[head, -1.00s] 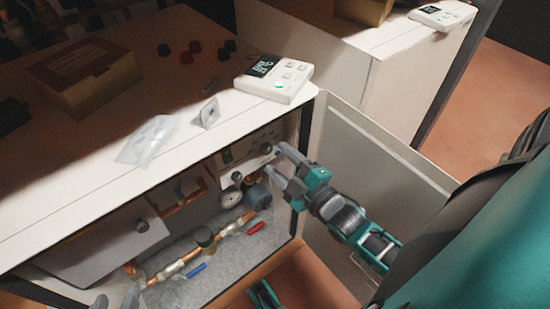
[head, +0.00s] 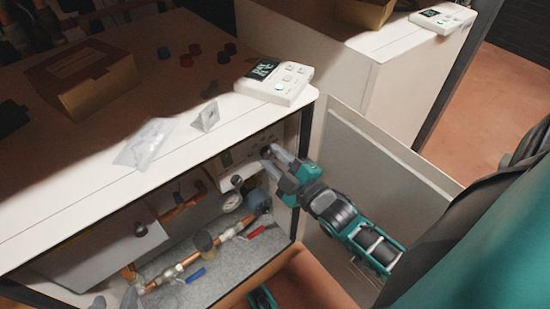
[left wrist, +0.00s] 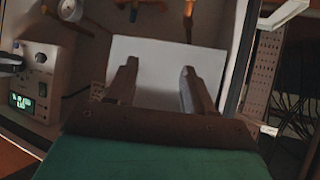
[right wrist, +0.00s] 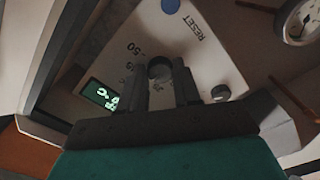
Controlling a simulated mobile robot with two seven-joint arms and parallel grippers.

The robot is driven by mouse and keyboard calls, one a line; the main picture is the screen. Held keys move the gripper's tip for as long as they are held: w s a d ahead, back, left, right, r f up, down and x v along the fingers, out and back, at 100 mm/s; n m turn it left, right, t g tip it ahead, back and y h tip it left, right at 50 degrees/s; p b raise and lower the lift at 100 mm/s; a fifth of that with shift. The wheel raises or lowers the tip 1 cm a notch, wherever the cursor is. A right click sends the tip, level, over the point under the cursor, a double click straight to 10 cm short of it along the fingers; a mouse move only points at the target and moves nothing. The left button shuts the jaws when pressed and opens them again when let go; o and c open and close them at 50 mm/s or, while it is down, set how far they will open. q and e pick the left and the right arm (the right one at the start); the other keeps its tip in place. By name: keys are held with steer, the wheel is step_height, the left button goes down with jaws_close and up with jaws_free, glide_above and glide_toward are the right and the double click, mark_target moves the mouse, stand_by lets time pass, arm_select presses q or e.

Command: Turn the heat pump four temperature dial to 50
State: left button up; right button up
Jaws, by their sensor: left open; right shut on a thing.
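The temperature dial (right wrist: 160,70), a dark round knob, sits on a white control panel (right wrist: 185,45) marked RESET and 50, beside a lit green °C display (right wrist: 101,95) whose reading I cannot make out. My right gripper (right wrist: 160,80) is shut on the dial inside the cabinet. In the head view my right gripper (head: 268,157) reaches in at the cabinet's right side and hides most of the dial. In the left wrist view the panel (left wrist: 38,78) is at the left. My left gripper (left wrist: 157,75) is open and empty, facing a plain white box (left wrist: 165,68).
The cabinet holds copper pipes (head: 222,238), a gauge (head: 231,202) and red and blue valve handles. The open door (head: 370,160) stands right of my right gripper. On top lie a white controller (head: 275,82), a plastic bag (head: 146,142) and a cardboard box (head: 85,80).

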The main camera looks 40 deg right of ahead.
steer(key=shift+c, duration=1.1)
arm_select(q)
steer(key=shift+a+r, duration=0.1)
